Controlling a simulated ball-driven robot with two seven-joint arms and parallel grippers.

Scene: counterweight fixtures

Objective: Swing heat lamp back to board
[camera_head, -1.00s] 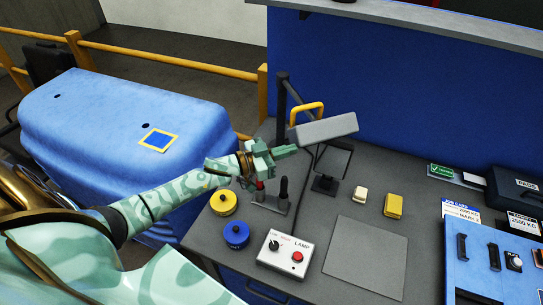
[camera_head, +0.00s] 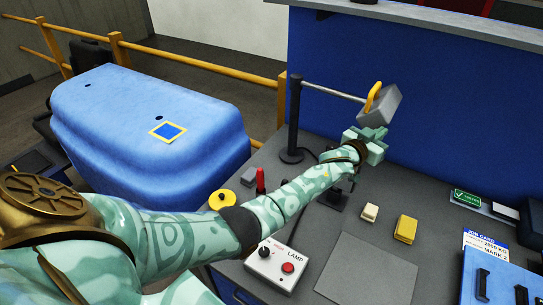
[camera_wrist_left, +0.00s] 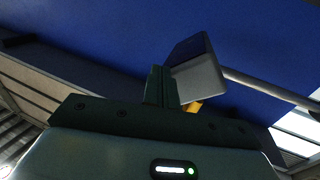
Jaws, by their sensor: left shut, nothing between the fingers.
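The heat lamp has a grey box head (camera_head: 386,103) with a yellow handle (camera_head: 374,96), on a horizontal rod (camera_head: 335,90) from a dark upright post (camera_head: 294,118). The rod now points right, along the blue back panel. My left gripper (camera_head: 374,136) is shut and empty, just below and in front of the lamp head. In the left wrist view the shut fingers (camera_wrist_left: 160,86) appear beside the lamp head (camera_wrist_left: 199,72), with part of the yellow handle (camera_wrist_left: 194,106) behind; contact cannot be told. A flat grey square board (camera_head: 368,268) lies on the bench. My right gripper is not in view.
A lamp control box (camera_head: 277,266) with a red button stands at the bench front. A cream block (camera_head: 370,212) and a yellow block (camera_head: 405,229) lie near the board. My left arm crosses over the bench and hides part of it. A blue covered shape (camera_head: 140,120) is left.

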